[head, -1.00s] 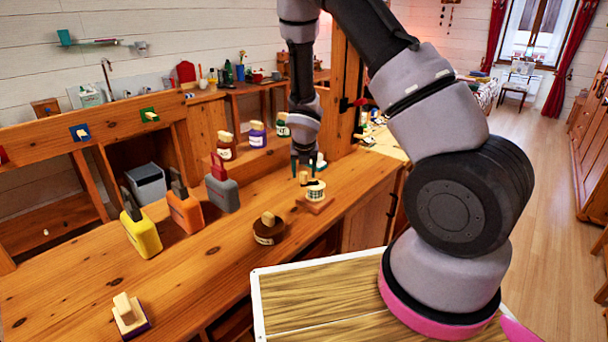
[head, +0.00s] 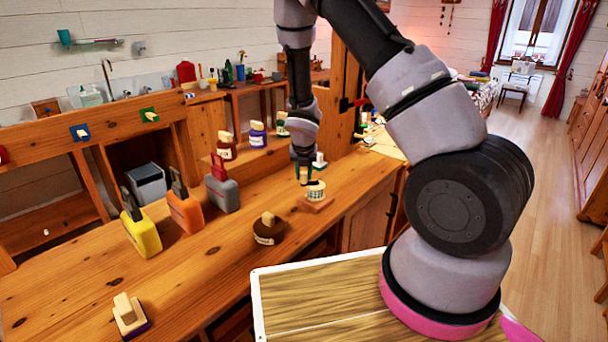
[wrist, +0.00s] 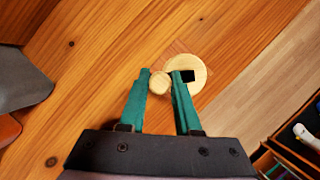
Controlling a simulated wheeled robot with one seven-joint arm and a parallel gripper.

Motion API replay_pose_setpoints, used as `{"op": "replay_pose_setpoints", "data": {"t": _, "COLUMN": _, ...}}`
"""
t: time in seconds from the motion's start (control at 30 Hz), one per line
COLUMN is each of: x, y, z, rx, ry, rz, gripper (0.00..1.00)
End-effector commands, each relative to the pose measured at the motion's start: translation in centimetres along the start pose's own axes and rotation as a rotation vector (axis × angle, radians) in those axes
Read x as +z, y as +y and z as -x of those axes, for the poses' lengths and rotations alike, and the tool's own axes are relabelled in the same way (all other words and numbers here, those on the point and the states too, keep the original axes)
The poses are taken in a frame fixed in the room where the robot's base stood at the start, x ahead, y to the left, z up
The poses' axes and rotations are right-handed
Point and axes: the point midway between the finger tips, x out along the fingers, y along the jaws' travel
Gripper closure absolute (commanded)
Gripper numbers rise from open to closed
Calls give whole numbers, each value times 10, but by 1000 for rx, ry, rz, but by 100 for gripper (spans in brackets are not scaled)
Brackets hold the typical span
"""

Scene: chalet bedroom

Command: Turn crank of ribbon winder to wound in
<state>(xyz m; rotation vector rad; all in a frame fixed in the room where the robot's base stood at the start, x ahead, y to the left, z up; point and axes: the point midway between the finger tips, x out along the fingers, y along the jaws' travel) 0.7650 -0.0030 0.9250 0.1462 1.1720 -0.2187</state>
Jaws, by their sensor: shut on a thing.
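The ribbon winder (head: 317,192) stands on the wooden counter, a pale drum with dark markings on a square wooden base (head: 316,205). In the wrist view its round pale top (wrist: 200,68) shows beside a black square part. The crank's round wooden knob (wrist: 159,83) sits to the left of that top. My gripper (head: 303,180) points down over the winder. In the wrist view my gripper (wrist: 161,78) has its two green fingers on either side of the knob, shut on it. The crank's arm is mostly hidden by the right finger.
A brown round container (head: 268,230) with a wooden handle stands nearer on the counter (head: 200,265). Small jars (head: 257,135) stand on a raised shelf behind. The counter around the winder's front is clear.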

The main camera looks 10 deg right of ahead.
Motion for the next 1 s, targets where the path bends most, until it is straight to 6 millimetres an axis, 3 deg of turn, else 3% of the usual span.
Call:
{"op": "replay_pose_setpoints", "data": {"t": 0.27, "x": 7, "y": 2, "z": -3, "rx": -66, "ry": -1, "rz": -160, "gripper": 100}}
{"op": "replay_pose_setpoints", "data": {"t": 1.0, "x": 32, "y": -6, "z": -13, "rx": -333, "ry": -1, "rz": -809, "gripper": 100}}
